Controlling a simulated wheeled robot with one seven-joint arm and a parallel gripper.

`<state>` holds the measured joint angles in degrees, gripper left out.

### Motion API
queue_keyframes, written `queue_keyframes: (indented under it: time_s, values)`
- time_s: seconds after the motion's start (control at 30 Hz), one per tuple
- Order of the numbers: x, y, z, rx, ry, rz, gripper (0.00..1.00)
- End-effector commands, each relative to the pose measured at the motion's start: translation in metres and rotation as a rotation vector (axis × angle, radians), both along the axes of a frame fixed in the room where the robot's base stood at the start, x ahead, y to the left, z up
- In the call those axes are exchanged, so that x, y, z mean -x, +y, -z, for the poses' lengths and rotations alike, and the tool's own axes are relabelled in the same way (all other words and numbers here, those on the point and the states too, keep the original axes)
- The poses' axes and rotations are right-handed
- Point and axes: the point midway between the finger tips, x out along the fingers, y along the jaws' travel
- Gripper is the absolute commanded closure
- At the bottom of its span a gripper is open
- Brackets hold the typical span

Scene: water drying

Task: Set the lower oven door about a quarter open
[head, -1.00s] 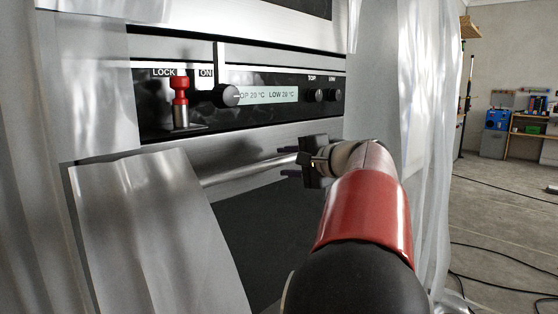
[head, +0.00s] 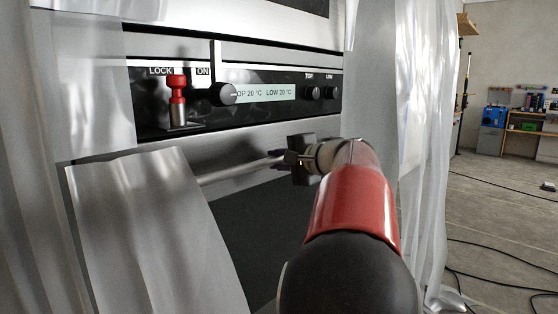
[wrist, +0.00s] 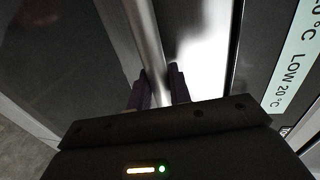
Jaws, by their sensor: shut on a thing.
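The lower oven door (head: 262,225) is a dark glass panel under a steel top strip, and it looks shut. Its steel bar handle (head: 228,174) runs across the top of the door; its left part is behind a plastic sheet. My gripper (head: 276,161) is at the right part of the handle, fingers pointing left. In the wrist view, the two fingers (wrist: 158,88) are on either side of the handle bar (wrist: 146,35) and shut on it.
Above the door is a control panel with a red lock lever (head: 178,100), knobs (head: 223,94) and a display (head: 266,94). A plastic sheet (head: 150,225) hangs over the door's left side. More sheeting (head: 425,150) hangs at right. Cables (head: 500,250) lie on the open floor.

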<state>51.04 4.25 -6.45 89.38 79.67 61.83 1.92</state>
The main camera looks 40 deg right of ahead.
Motion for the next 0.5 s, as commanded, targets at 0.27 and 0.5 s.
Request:
queue_keyframes:
  time_s: [0.27,0.5]
  values:
    - [0.029,-0.004,0.015,-0.006,-0.047,0.005,1.0]
    - [0.078,-0.009,0.029,-0.015,-0.134,0.006,1.0]
